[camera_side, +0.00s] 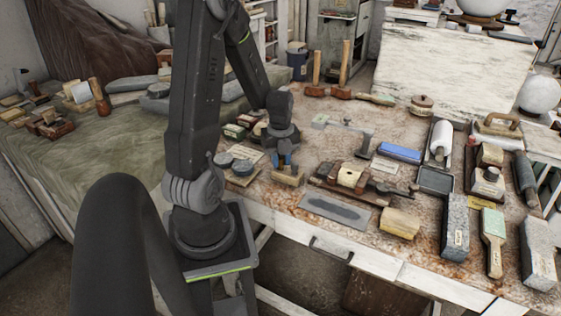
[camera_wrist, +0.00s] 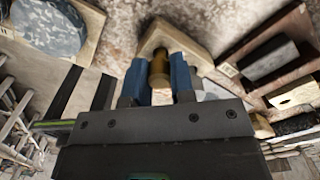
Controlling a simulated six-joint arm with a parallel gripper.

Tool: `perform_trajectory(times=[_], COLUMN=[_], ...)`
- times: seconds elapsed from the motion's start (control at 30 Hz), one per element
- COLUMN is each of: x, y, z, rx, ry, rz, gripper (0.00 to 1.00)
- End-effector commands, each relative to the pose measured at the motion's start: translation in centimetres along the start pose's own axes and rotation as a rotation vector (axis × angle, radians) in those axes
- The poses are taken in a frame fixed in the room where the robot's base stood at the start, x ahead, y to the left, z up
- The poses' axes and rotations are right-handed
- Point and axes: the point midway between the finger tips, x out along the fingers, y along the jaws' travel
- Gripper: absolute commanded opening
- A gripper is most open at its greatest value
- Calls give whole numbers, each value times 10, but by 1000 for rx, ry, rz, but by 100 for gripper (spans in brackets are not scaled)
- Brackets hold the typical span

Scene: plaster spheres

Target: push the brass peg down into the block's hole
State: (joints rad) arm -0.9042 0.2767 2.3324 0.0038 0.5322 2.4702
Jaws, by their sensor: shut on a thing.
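My gripper (camera_wrist: 160,78) is shut on the brass peg (camera_wrist: 159,66), with one blue finger on each side of it. In the wrist view the peg lies in front of the pale wooden block (camera_wrist: 184,36). In the side view my gripper (camera_side: 285,160) points down just above the same block (camera_side: 287,178), which sits near the front edge of the workbench. The fingers hide the peg there. The block's hole is hidden, and I cannot tell how far the peg's end is in it.
Round grey-topped pots on a wooden board (camera_side: 243,181) stand close on the left. A dark wooden tool (camera_side: 379,190) lies close on the right, with a grey metal plate (camera_side: 335,210) in front. A blue sharpening stone (camera_side: 400,153) lies farther right. Brushes and stones crowd the right end.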

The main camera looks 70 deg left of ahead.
Motion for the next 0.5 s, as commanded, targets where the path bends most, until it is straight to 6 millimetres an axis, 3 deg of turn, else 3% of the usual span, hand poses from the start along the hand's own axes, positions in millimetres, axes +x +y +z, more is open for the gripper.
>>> perform_trajectory(times=[0.17,0.5], x=[-22,-84], y=[-1,-1], z=[1,1], rx=[0,1], ry=[-6,-3], rz=[-5,-5], gripper=[0,0])
